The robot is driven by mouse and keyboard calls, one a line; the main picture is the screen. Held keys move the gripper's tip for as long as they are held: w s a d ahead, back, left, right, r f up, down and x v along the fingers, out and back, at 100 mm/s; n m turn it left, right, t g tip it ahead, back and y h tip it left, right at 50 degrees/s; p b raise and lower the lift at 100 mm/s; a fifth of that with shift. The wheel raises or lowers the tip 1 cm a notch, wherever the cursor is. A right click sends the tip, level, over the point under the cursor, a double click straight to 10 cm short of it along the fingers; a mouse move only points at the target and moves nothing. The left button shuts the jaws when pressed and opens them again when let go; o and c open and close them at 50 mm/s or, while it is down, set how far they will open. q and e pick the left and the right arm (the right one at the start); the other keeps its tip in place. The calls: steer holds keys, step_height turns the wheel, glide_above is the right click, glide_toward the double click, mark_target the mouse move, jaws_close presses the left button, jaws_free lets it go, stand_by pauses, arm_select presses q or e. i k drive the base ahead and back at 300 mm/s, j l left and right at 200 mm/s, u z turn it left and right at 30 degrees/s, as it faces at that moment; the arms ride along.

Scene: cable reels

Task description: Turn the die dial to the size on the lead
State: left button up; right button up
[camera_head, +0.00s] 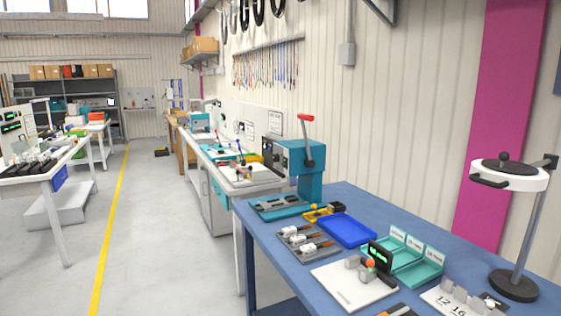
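Neither of my grippers shows in the head view. A teal press (305,165) with a red-handled lever (306,118) stands at the far left end of the blue bench (350,195). A dark panel is on its left side; I cannot make out a die dial or its setting. Several leads with white tags (308,250) lie in a grey tray (283,231) on the bench in front of the press. The sizes on the tags are too small to read.
On the bench are a blue tray (347,231), teal bins (419,272), a white board (348,301) with a small dark display (380,257), a rack marked 12 and 16 (447,301), and a round lamp (508,176) at right. The floor aisle (165,240) at left is clear.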

mark_target(275, 157)
steer(key=i+j+u, duration=0.1)
steer(key=i+j, duration=1.2)
steer(key=i, duration=0.25)
steer(key=u, duration=0.05)
